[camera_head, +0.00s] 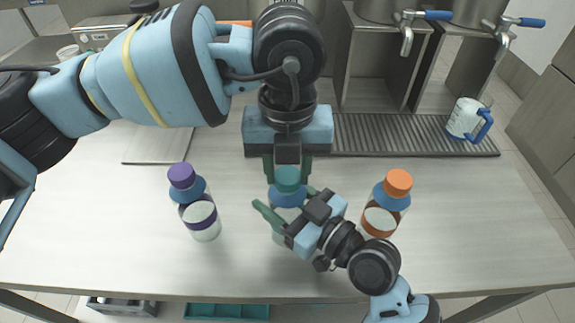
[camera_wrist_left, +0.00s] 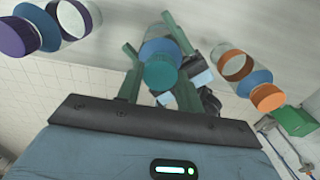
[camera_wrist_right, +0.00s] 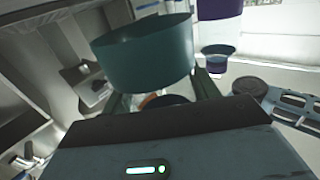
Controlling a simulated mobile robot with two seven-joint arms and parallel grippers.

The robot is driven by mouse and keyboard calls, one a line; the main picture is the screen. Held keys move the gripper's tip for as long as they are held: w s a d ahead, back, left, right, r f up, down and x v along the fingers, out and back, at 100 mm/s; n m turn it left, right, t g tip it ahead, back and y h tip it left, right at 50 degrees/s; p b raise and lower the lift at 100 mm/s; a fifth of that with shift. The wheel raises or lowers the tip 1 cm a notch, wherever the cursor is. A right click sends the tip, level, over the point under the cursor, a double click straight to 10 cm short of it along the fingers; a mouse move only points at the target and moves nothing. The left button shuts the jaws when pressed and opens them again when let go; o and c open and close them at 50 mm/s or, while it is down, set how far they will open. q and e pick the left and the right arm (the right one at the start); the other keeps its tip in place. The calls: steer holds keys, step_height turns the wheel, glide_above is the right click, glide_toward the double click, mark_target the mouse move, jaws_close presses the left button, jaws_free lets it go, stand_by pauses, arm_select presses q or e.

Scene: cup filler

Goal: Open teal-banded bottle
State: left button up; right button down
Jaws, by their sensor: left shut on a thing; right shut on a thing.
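The teal-banded bottle (camera_head: 284,198) stands upright at the middle of the table, with a teal cap (camera_head: 287,177) above its blue shoulder. My left gripper (camera_head: 288,168) reaches down from above and is shut on the cap; the left wrist view shows the cap (camera_wrist_left: 160,76) between its green fingers. My right gripper (camera_head: 289,208) comes from the front right and is shut on the bottle's body. The teal band (camera_wrist_right: 145,55) shows large in the right wrist view. The lower body is partly hidden by my right gripper. I cannot tell whether the cap has turned.
A purple-capped bottle (camera_head: 200,215) stands to the left and an orange-capped bottle (camera_head: 383,212) close to the right. A mug (camera_head: 464,118) stands on the drip grille (camera_head: 400,136) under the taps. The table's front left is clear. A teal crate (camera_head: 227,311) sits below the table.

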mark_target(287, 175)
arm_select(q)
steer(key=shift+r, duration=0.3)
steer(key=shift+r, duration=0.7)
steer(key=shift+r, duration=0.15)
steer(key=shift+r, duration=1.95)
arm_select(e)
steer(key=shift+c, duration=1.6)
jaws_free()
arm_select(q)
steer(key=shift+g, duration=0.3)
steer(key=f+b, duration=0.2)
steer(key=f, duration=0.2)
steer(key=shift+w+f, duration=0.15)
steer(key=shift+w, duration=0.05)
steer(key=shift+f, duration=0.25)
arm_select(e)
steer(key=v, duration=1.2)
